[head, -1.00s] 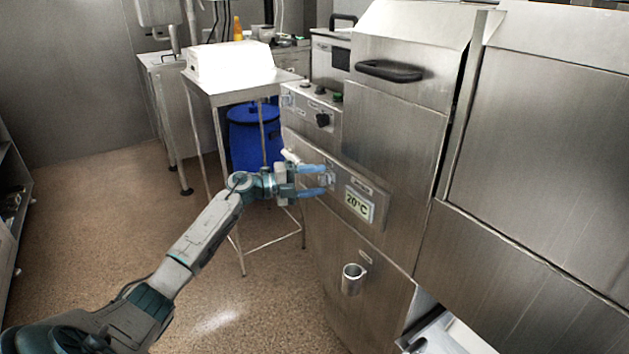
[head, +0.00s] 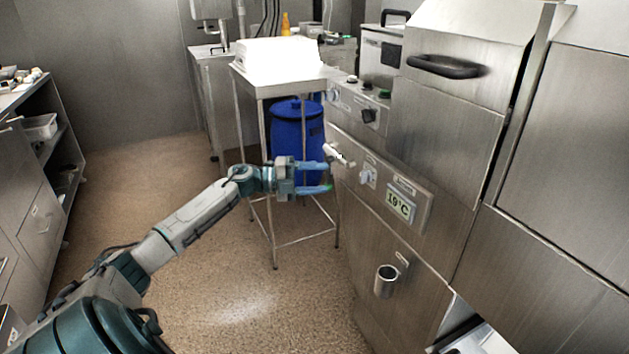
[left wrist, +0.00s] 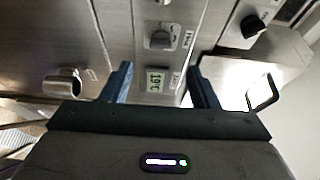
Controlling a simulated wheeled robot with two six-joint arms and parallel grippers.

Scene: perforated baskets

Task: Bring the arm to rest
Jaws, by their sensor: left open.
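My left gripper (head: 328,177) is in the middle of the head view, with its two blue fingers apart and nothing between them. It is in the air to the left of the steel machine (head: 440,130), and a gap shows between the fingertips and the grey knob (head: 367,177) on the panel. The display (head: 400,205) beside the knob reads 19°C. My right gripper is not seen.
A steel table (head: 262,90) with a white box (head: 275,65) stands behind the gripper, with a blue barrel (head: 298,130) by it. A metal cup-like holder (head: 385,282) sticks out of the machine's front. Shelves (head: 50,150) stand at the left. The floor between is clear.

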